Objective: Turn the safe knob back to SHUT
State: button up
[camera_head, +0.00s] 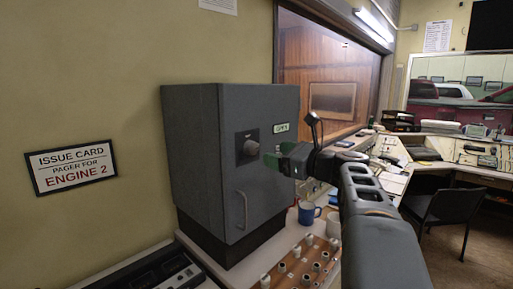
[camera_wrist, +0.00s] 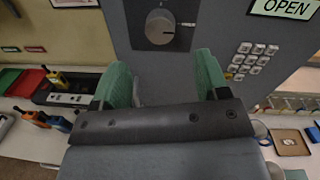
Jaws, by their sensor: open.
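The grey safe (camera_head: 200,150) stands on the counter with its door closed against the body as far as I can see. Its round knob (camera_head: 249,147) is on the door, and in the wrist view the knob (camera_wrist: 160,27) is a pale disc on a dark plate. The plate's lettering is too small to read. A sign (camera_wrist: 285,9) reading OPEN is on the door, upper right. My gripper (camera_head: 270,160) is in front of the door, just right of the knob. In the wrist view its green fingers (camera_wrist: 155,80) are apart and empty, below the knob and not touching it.
A vertical door handle (camera_head: 241,210) and a keypad (camera_wrist: 250,60) are on the safe. A blue mug (camera_head: 307,213) and a wooden board with several pegs (camera_head: 300,265) stand at its right. A wall sign (camera_head: 72,168) hangs left. A chair (camera_head: 450,208) stands right.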

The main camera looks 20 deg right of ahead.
aim_at(255, 149)
jog(key=p+x, duration=0.1)
jog(key=x, duration=0.6)
jog(key=shift+w+a, duration=0.2)
jog(key=shift+w, duration=0.1)
jog(key=c, duration=0.9)
